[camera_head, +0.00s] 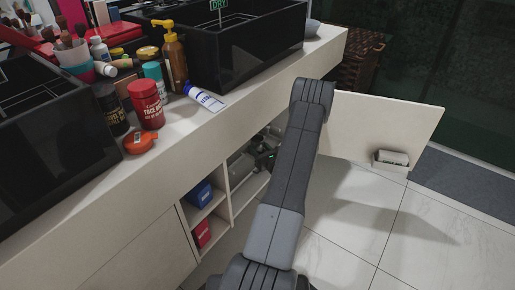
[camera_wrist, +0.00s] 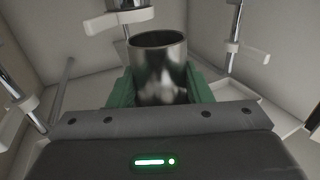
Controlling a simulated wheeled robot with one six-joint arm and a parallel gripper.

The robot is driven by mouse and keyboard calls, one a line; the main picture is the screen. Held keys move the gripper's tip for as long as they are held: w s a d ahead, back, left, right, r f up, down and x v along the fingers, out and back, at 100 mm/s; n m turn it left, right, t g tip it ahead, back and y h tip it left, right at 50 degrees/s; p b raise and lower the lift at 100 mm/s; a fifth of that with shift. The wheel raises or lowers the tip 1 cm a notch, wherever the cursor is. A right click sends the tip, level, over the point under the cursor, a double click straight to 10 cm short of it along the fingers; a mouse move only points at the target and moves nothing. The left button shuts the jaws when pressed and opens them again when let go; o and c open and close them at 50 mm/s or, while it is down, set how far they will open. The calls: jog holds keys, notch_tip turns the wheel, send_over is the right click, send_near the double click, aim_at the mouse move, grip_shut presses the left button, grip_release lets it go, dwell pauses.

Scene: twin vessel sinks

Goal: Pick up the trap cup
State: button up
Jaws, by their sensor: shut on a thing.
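The trap cup (camera_wrist: 158,72) is a shiny dark metal cylinder with an open round rim, upright in the middle of the wrist view. My gripper (camera_wrist: 160,88) has its green fingers on both sides of the cup and is shut on it. In the head view my gripper (camera_head: 266,156) is small and dark inside the open cabinet under the counter, partly hidden by my arm. The cup cannot be made out clearly there. Its lower part is hidden by my gripper in the wrist view.
Chrome pipes with white fittings (camera_wrist: 118,20) stand around the cup. The open cabinet door (camera_head: 385,125) carries a small bin (camera_head: 391,160). Shelves beside the opening hold a blue box (camera_head: 200,194) and a red box (camera_head: 202,232). Bottles crowd the counter; the floor is clear.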

aim_at(261, 143)
jog(key=shift+r, duration=0.15)
jog(key=shift+r+p, duration=0.85)
jog(key=shift+r, duration=0.7)
jog(key=shift+s+d+r, duration=0.1)
jog(key=shift+r, duration=0.05)
jog(key=p+v, duration=0.3)
jog(key=v, duration=1.4)
jog(key=shift+s+d+p, duration=0.15)
jog(key=shift+d+p, duration=0.05)
jog(key=shift+p, duration=0.1)
